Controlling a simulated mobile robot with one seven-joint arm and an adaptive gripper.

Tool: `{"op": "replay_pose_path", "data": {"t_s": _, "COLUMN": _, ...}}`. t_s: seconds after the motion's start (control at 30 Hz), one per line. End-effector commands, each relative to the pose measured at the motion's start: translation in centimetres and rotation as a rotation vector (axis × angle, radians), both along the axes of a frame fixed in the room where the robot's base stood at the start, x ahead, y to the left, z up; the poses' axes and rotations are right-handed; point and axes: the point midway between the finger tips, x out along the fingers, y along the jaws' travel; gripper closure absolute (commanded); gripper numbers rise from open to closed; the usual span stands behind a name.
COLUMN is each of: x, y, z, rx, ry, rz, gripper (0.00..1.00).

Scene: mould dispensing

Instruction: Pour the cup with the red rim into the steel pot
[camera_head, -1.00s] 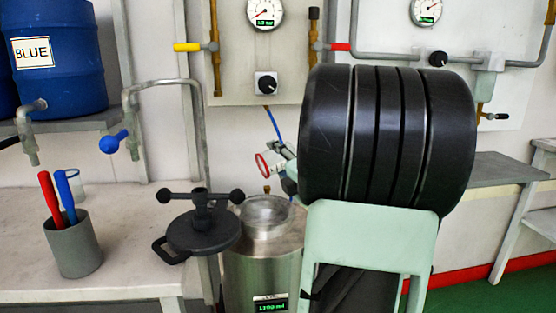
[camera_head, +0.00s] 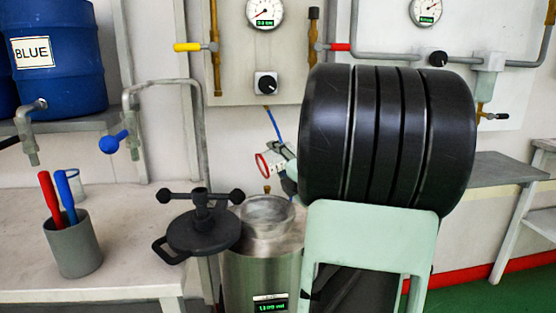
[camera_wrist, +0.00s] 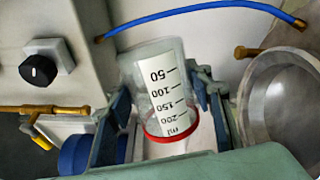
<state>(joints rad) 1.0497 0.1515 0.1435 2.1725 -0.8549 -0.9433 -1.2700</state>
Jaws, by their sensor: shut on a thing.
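The steel pot (camera_head: 240,275) stands at the bottom centre of the head view, its round mouth (camera_head: 267,213) open. In the wrist view its mouth (camera_wrist: 286,98) is at the right edge. The cup with the red rim (camera_wrist: 157,80) is clear, with a white millilitre scale. My gripper (camera_wrist: 165,95) is shut on it, one finger on each side. In the head view, the cup's red rim (camera_head: 261,165) shows above the pot's mouth, turned sideways to the left. My arm hides part of the gripper (camera_head: 279,160). I cannot make out any liquid in the cup.
A black clamp lid (camera_head: 203,233) sits left of the pot's mouth, on the bench edge. A grey holder (camera_head: 75,247) with red and blue handles stands on the left bench. A bent tap pipe (camera_head: 165,84) rises behind. A blue hose (camera_wrist: 200,14) crosses the wrist view.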

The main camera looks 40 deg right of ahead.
Motion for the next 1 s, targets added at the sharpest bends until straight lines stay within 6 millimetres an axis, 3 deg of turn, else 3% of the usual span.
{"op": "replay_pose_path", "data": {"t_s": 1.0, "x": 0.0, "y": 0.0, "z": 3.3, "rx": 0.054, "ry": -0.012, "rz": 0.001, "gripper": 0.82}}
